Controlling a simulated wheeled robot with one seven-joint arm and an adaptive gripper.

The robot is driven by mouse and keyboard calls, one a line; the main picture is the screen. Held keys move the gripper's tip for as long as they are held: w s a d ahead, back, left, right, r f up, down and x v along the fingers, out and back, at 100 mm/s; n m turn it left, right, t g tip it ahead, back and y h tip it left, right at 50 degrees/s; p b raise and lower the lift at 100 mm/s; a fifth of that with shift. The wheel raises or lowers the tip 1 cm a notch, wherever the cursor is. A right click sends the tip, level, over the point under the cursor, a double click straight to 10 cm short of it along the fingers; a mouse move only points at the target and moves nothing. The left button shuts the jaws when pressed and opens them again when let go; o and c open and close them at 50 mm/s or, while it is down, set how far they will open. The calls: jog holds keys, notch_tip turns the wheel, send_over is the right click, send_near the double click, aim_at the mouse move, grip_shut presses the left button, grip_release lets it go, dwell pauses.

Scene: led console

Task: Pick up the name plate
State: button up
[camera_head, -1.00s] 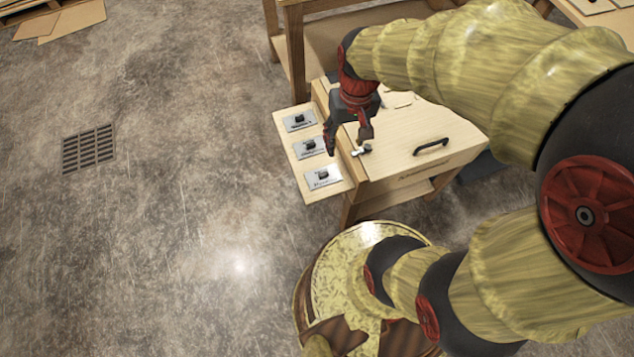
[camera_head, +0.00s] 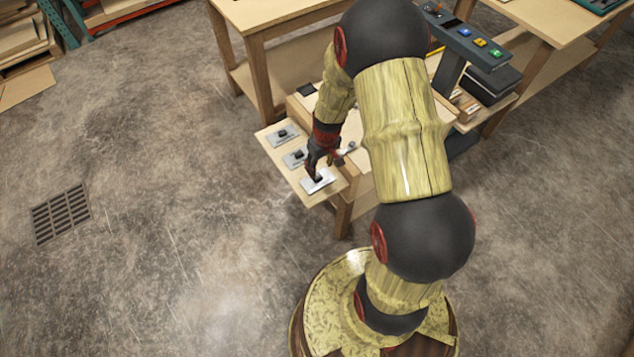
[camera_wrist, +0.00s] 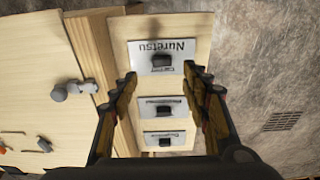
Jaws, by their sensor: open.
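Three silver name plates, each with a black knob, lie in a row on a light wooden ledge. The near plate (camera_head: 322,184) is partly covered by my gripper (camera_head: 315,172). The middle plate (camera_head: 292,159) and far plate (camera_head: 279,136) lie behind it. In the wrist view the near plate reads "Nuretsu" upside down (camera_wrist: 187,48), with its knob (camera_wrist: 162,63) between the lines of my open fingers (camera_wrist: 165,78). The other two plates (camera_wrist: 150,108) show lower, between the fingers; their lettering is too small to read. Nothing is held.
A wooden cabinet top stands beside the ledge, with a small metal knob (camera_head: 347,149) close to my gripper. A worktable (camera_head: 262,18) is behind. A grey console with coloured buttons (camera_head: 465,40) is at upper right. Floor with a drain grate (camera_head: 61,214) is clear at left.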

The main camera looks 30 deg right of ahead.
aim_at(318, 177)
jog(key=f+b, duration=0.1)
jog(key=f, duration=0.1)
jog(key=f+b, duration=0.1)
jog(key=f, duration=0.2)
jog(key=f+b, duration=0.1)
jog(key=f, duration=0.1)
jog(key=shift+w+a+f, duration=0.15)
jog(key=shift+w+a, duration=0.05)
jog(key=shift+w, duration=0.2)
jog(key=shift+c, duration=0.3)
jog(key=c, duration=1.1)
grip_shut()
